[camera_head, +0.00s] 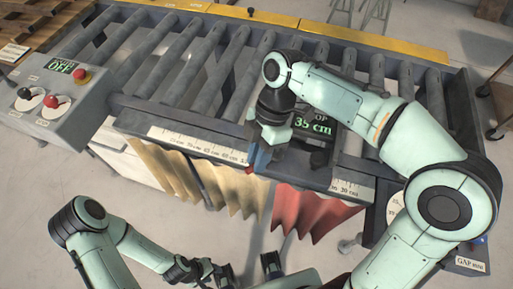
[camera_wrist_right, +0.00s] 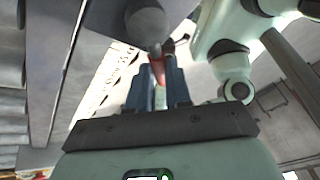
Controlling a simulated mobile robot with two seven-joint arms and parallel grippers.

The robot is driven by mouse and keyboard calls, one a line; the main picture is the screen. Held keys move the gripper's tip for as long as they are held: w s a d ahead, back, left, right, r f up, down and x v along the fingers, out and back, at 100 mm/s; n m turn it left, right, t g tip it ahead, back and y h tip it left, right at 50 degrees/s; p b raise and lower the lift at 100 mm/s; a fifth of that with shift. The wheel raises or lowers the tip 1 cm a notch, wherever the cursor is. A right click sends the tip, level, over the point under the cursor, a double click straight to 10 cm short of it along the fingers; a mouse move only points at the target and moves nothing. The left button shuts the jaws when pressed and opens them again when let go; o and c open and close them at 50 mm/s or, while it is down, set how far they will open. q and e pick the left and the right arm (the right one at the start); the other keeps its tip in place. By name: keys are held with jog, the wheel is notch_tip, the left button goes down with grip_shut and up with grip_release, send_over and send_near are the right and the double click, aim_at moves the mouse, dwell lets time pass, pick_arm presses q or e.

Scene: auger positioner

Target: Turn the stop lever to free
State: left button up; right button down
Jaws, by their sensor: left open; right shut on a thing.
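My right gripper (camera_head: 259,160) reaches down over the front rail of the roller conveyor, at the ruler strip. Its blue fingers are shut on a small red part, which I take to be the stop lever (camera_wrist_right: 157,72); it shows between the fingertips in the right wrist view. A rounded grey part (camera_wrist_right: 147,25) lies just beyond the fingertips. The fingers and wrist hide most of the lever, so I cannot tell its position. A dark stop display (camera_head: 313,127) reading 35 cm is right beside the gripper. My left gripper (camera_head: 248,272) is open and empty, low in front of the conveyor.
Tan curtains (camera_head: 168,170) and a red curtain (camera_head: 305,210) hang below the rail. The rollers (camera_head: 197,82) carry no load. Open floor lies in front.

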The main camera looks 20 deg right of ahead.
pick_arm(q)
jog(key=shift+w+r, duration=0.15)
jog(key=shift+r, duration=0.2)
pick_arm(e)
jog(key=shift+s+d+n+g+h, duration=0.1)
jog(key=shift+s+n+g+h, duration=0.25)
jog(key=shift+n, duration=0.65)
pick_arm(q)
jog(key=shift+p, duration=0.3)
pick_arm(e)
jog(key=c, duration=1.1)
grip_release()
jog(key=shift+o, duration=0.2)
jog(key=shift+r, duration=0.1)
pick_arm(q)
jog(key=w+r+p, duration=0.1)
jog(key=r, duration=0.1)
jog(key=w+r+p, duration=0.1)
jog(key=r+p, duration=0.1)
jog(key=shift+w+r, duration=0.2)
pick_arm(e)
jog(key=v, duration=1.3)
jog(key=shift+d+r, duration=0.1)
